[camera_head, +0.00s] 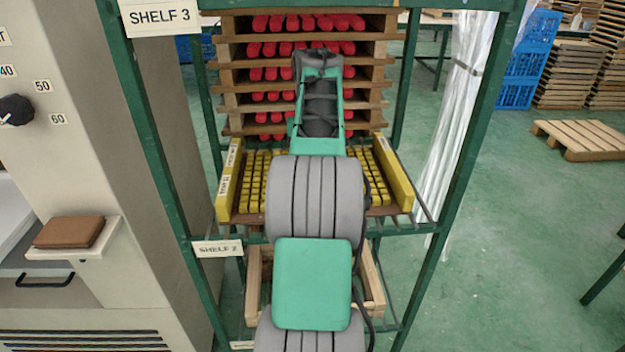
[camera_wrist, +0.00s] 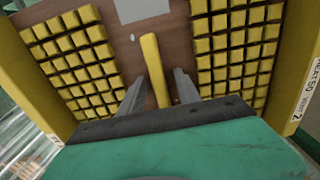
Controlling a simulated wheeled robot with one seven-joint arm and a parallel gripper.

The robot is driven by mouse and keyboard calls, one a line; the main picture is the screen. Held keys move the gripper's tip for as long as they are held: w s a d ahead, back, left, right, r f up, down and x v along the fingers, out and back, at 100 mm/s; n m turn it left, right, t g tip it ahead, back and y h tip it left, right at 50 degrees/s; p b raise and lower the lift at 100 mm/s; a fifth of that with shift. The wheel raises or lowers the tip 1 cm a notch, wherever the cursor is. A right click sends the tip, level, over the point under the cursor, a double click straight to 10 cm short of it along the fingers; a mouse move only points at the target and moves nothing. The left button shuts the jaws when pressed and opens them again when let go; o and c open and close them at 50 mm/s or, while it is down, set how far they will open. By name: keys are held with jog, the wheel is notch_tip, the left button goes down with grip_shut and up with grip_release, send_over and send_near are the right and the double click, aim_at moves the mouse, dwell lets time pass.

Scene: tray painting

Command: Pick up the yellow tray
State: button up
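The yellow tray (camera_head: 403,182) sits on the rack at the level just above the SHELF 2 label. It has yellow side walls, a brown base and rows of small yellow blocks. In the wrist view the tray (camera_wrist: 38,60) fills most of the picture, with a yellow bar-like handle (camera_wrist: 154,66) in its middle between the block fields. My gripper (camera_wrist: 158,84) is open, one grey finger on each side of the handle, with gaps visible. In the head view my arm hides the gripper and the tray's middle.
Wooden trays with red pieces (camera_head: 262,72) are stacked just above and behind the yellow tray. Green rack posts (camera_head: 160,130) stand at both sides. A wooden tray (camera_head: 254,275) is below. A beige machine (camera_head: 90,130) stands at left. Floor at right is open before a pallet (camera_head: 580,138).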

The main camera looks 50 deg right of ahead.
grip_shut()
dwell(1.1)
